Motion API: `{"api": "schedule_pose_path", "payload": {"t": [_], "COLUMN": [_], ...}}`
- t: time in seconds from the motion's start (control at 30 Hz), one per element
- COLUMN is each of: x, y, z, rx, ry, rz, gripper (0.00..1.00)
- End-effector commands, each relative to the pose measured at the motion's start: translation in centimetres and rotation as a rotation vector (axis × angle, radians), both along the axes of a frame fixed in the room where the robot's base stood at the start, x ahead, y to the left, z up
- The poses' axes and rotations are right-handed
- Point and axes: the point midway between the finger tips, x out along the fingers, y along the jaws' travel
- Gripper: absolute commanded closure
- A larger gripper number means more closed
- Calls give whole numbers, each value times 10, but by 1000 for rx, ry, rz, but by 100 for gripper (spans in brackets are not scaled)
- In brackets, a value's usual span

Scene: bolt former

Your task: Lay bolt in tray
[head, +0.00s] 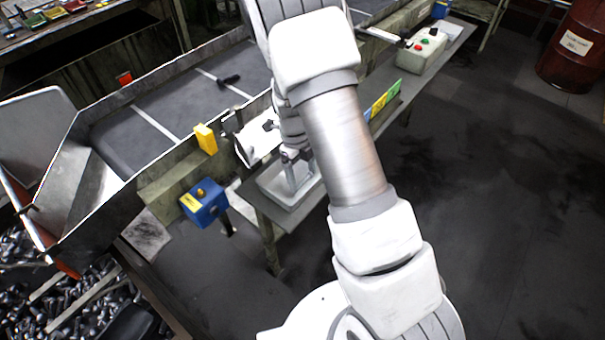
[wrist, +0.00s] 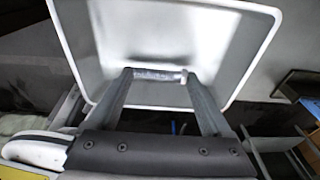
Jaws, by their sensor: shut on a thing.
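My gripper (wrist: 158,77) is shut on a silver bolt (wrist: 160,75), which lies crosswise between the fingertips in the wrist view. Behind the bolt is the inside of a white tray (wrist: 85,40). In the head view the tray (head: 268,193) sits on a narrow shelf beside the conveyor, and my gripper (head: 292,188) points down over it with the fingertips inside its outline. Whether the bolt touches the tray floor I cannot tell. The bolt is too small to make out in the head view.
A dark piece (head: 229,80) lies on the conveyor belt (head: 185,100). A blue button box (head: 204,202) and a yellow block (head: 206,138) are left of the tray. A grey control box (head: 422,50) stands farther along the shelf. Open floor lies right.

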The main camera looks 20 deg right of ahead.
Motion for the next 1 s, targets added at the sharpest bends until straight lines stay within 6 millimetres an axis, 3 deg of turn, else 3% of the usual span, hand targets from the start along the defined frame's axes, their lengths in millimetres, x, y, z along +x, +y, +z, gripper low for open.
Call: {"api": "schedule_pose_path", "payload": {"t": [0.33,0.37,0.43,0.77,1.0], "x": [0,0,0,0,4], "y": [0,0,0,0,3], "z": [-8,-8,-8,-4,30], "rx": [-1,-1,-1,0,1], "ry": [0,0,0,0,-6], "rz": [1,1,1,0,1], "gripper": [83,15,2,0,0]}}
